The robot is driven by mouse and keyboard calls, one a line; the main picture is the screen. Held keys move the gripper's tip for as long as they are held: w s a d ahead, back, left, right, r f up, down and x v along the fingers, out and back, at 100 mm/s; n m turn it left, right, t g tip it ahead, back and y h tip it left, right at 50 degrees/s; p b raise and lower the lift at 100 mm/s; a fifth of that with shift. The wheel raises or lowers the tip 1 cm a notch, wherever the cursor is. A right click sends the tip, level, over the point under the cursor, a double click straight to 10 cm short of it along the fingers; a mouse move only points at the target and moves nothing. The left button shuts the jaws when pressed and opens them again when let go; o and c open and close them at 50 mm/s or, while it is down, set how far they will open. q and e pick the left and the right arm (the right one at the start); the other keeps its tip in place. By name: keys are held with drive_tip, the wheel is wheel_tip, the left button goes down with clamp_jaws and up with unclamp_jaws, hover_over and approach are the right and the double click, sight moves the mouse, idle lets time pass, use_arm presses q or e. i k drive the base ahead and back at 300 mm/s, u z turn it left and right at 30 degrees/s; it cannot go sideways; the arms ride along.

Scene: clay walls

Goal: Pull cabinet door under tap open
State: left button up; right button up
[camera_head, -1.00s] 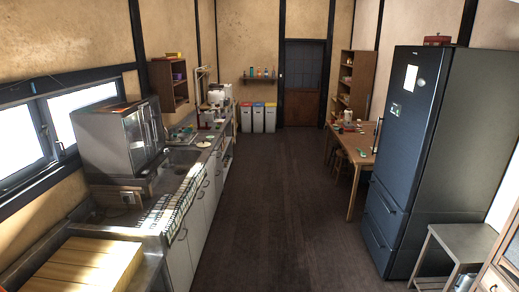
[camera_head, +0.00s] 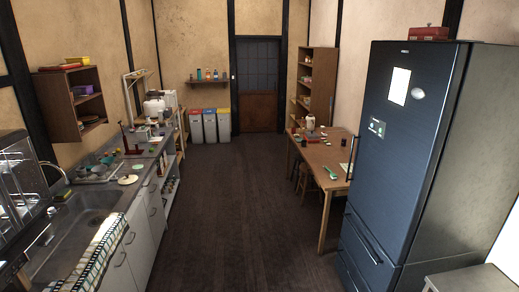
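A curved metal tap (camera_head: 52,166) stands at the left over the steel sink (camera_head: 97,199). Below the counter is a row of pale cabinet doors with dark handles. The nearest visible cabinet door (camera_head: 121,272) is at the lower left and looks shut. Another cabinet door (camera_head: 139,238) is just beyond it and also looks shut. A striped cloth (camera_head: 100,250) lies along the counter's front edge above the nearest doors. The door fronts are seen at a steep angle, and the lowest part of the row is cut off by the frame. Neither of my grippers is in view.
The dark floor (camera_head: 226,220) is clear between the counter and the tall dark fridge (camera_head: 400,150) at the right. A wooden table (camera_head: 325,155) with stools stands beyond the fridge. Several bins (camera_head: 209,126) stand at the far wall. A dish rack (camera_head: 20,175) is at the left.

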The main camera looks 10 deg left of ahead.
sight(138, 242)
drive_tip(key=u, duration=0.25)
drive_tip(key=i, duration=1.5)
drive_tip(key=u, duration=1.7)
drive_tip(key=i, duration=1.05)
drive_tip(key=u, duration=0.8)
